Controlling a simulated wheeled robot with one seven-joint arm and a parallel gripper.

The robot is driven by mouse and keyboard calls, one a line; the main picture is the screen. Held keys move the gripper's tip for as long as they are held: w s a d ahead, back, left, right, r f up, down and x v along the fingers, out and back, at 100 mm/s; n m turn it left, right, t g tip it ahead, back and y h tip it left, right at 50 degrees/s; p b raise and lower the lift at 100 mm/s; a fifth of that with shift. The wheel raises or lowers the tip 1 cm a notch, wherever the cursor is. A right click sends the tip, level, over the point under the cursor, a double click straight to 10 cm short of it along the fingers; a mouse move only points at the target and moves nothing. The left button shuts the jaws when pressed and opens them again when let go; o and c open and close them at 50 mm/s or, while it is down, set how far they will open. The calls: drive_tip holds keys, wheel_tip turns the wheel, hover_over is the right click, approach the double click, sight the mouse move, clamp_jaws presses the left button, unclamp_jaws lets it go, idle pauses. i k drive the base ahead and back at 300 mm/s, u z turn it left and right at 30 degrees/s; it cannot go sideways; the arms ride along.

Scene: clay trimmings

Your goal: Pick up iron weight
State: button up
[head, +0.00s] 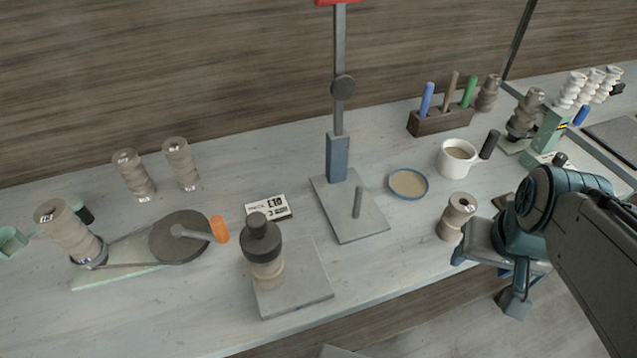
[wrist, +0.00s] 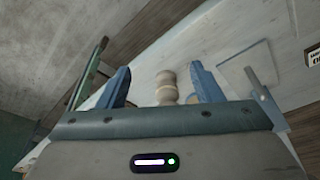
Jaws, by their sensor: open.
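The iron weight appears to be the dark, knobbed cylinder (head: 261,238) left of centre in the head view. It sits on top of a pale clay spool (head: 268,271), which stands on a grey slab (head: 305,290). I cannot make the weight out in the wrist view. My gripper (head: 486,280) is at the right, by the table's front edge, well apart from the weight. In the wrist view its two blue fingers (wrist: 163,84) are spread with nothing held. Another clay spool (wrist: 166,86) shows beyond the gap between them; it stands on the table in the head view (head: 457,217).
A stand (head: 338,158) with an upright post rises between the weight and my gripper. A shallow blue-rimmed dish (head: 408,184), white cup (head: 457,159) and tool block (head: 441,119) are behind. A round dark disc (head: 180,238) with an orange handle (head: 220,229) lies left of the weight.

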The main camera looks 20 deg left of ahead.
sight(261, 240)
drive_tip(key=k, duration=0.4)
drive_tip(key=u, duration=0.05)
drive_tip(key=i, duration=0.4)
drive_tip(key=u, duration=1.65)
